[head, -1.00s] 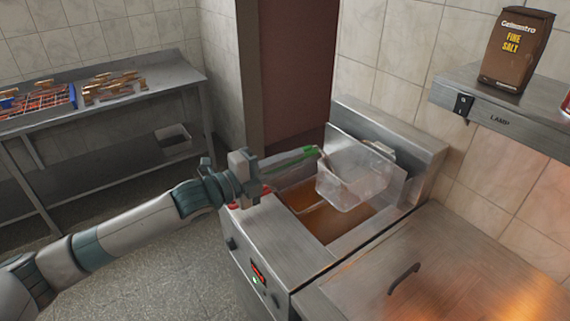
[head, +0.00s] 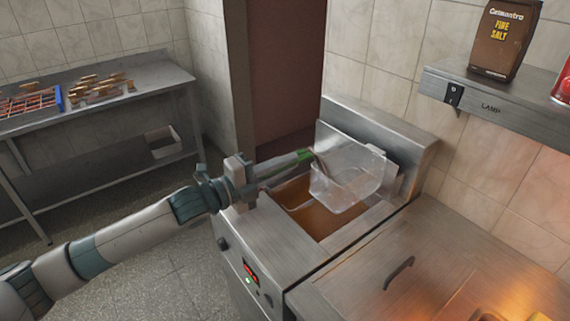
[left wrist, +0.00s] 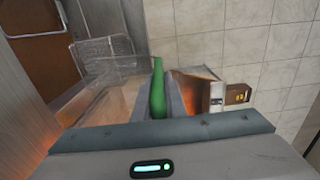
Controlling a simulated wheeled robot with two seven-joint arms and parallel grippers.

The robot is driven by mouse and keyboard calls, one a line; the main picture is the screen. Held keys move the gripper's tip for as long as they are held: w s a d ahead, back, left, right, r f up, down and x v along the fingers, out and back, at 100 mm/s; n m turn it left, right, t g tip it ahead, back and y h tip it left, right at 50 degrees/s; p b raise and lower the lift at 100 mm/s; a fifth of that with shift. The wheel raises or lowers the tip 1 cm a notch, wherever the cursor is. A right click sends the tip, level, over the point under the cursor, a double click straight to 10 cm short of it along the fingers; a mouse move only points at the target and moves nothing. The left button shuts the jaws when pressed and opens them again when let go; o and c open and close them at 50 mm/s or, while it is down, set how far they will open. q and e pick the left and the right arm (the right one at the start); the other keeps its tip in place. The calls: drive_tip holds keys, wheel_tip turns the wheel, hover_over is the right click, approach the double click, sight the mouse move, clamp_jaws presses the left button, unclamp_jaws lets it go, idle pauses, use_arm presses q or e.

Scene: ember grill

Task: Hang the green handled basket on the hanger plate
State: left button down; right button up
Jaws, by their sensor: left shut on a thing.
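The green handled basket (head: 347,182) is a pale mesh basket, held above the fryer's oil well (head: 325,217) close to the raised metal back. My left gripper (head: 282,165) is shut on its green handle (head: 305,156). In the left wrist view the green handle (left wrist: 158,92) lies between the two fingers, and the mesh basket (left wrist: 105,55) shows beyond to the left. The hanger plate seems to be the upright metal back (head: 408,145) of the fryer, partly hidden behind the basket. I cannot tell whether the basket touches it. My right gripper is out of view.
A steel lid with a dark handle (head: 399,273) is right of the well. A lamp shelf (head: 490,101) with a salt bag (head: 506,38) and red can (head: 564,82) overhangs at right. A side table (head: 150,78) stands at left.

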use_arm(q)
drive_tip(key=shift+f, duration=0.1)
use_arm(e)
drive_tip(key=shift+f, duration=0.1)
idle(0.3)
use_arm(q)
drive_tip(key=c, duration=1.7)
unclamp_jaws()
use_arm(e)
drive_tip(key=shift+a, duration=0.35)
use_arm(q)
drive_tip(key=shift+f, duration=0.1)
drive_tip(key=shift+s+a, duration=0.1)
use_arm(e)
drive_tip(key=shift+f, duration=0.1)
